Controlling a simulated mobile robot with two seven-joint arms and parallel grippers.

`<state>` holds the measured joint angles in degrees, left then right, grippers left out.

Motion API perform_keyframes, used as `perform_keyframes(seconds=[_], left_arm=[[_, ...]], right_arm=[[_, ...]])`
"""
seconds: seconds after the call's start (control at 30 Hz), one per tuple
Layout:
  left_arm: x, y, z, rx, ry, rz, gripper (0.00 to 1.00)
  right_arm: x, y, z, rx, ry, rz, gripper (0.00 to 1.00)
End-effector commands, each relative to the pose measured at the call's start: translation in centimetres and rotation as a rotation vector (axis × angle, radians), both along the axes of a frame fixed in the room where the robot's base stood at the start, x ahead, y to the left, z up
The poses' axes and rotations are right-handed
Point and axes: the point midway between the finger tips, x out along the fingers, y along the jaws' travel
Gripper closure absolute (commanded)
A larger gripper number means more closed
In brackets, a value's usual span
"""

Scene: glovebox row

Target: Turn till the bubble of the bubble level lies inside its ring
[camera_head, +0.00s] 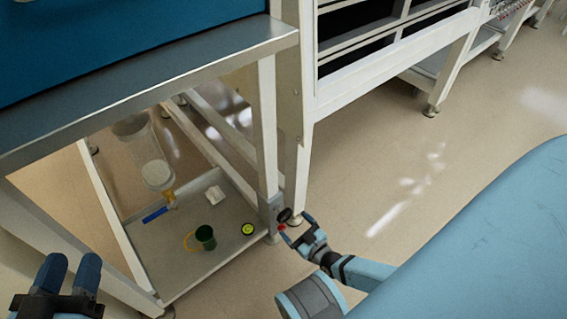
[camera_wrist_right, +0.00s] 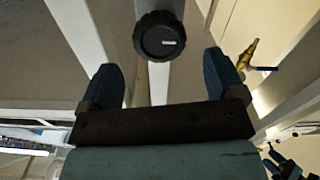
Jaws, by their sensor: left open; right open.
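The bubble level (camera_head: 248,229) is a small round yellow-green disc with a dark rim, on the low grey shelf in the head view. It is too small there to tell where its bubble lies. A black round knob (camera_head: 284,214) sits at the lower end of the bench leg; in the right wrist view the knob (camera_wrist_right: 159,36) shows a white mark on its face. My right gripper (camera_head: 296,228) is open by the knob. In its wrist view the knob lies beyond and between the open fingers (camera_wrist_right: 160,68), apart from both. My left gripper (camera_head: 70,260) is open and empty at lower left.
Bench legs (camera_head: 267,130) stand close to my right gripper. The floor to the right is clear.

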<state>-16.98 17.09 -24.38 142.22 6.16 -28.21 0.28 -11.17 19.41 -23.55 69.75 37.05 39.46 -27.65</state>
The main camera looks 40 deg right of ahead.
Motion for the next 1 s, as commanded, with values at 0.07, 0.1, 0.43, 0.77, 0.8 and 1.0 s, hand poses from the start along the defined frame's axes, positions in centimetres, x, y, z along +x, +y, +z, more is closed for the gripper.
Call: perform_keyframes(seconds=[0.07,0.1,0.43,0.77,0.8,1.0], left_arm=[[0.3,0.2,-0.4,0.022,-0.038,0.002,0.57],[0.4,0.3,-0.3,0.032,-0.055,0.003,0.57],[1.0,0.6,0.2,0.072,-0.136,0.01,0.57],[0.8,0.7,0.4,0.085,-0.145,0.006,0.57],[0.8,0.7,0.4,0.085,-0.145,0.006,0.57],[0.8,0.7,0.3,0.085,-0.143,0.006,0.57]], right_arm=[[1.8,0.1,-0.3,0.0,-0.004,0.001,0.12],[2.5,0.2,-0.3,0.001,-0.002,0.0,0.12],[5.7,0.5,-0.1,0.001,0.0,0.001,0.12],[5.9,0.5,0.0,0.001,0.001,0.001,0.21],[5.9,0.5,0.0,0.001,0.001,0.001,0.3],[5.9,0.5,0.0,0.001,0.001,0.001,0.61]])
